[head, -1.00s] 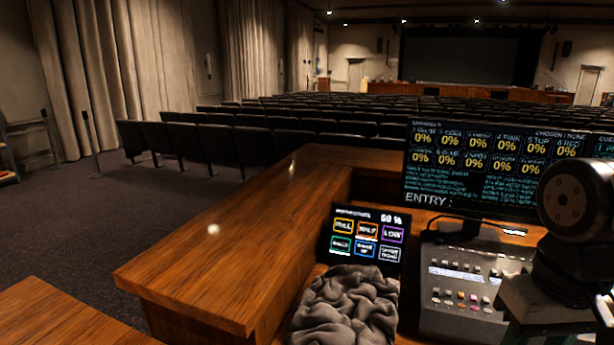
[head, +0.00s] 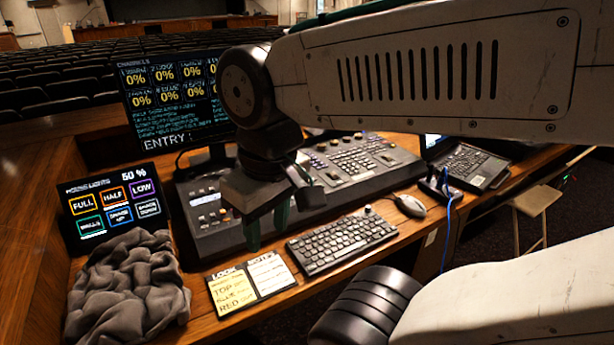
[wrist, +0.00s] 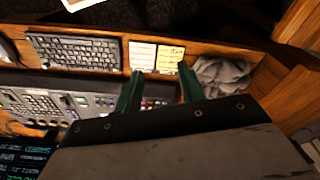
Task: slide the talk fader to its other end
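The mixing desk (head: 362,160) is a grey console with rows of buttons, small faders and a lit strip. It also shows in the wrist view (wrist: 60,85). The talk fader cannot be picked out; labels are too small to read, and my arm hides part of the desk. My gripper (head: 268,228) is over the left part of the desk in the head view, pointing down. In the wrist view my gripper (wrist: 160,85) shows two green fingers well apart with nothing between them. Whether they touch the desk cannot be told.
A keyboard (head: 342,240), a note card (head: 232,291) and a crumpled grey cloth (head: 128,290) lie in front of the desk. A monitor (head: 165,100) and a lighting touch panel (head: 112,205) stand behind and left. A mouse (head: 410,205) and laptop (head: 472,165) are right.

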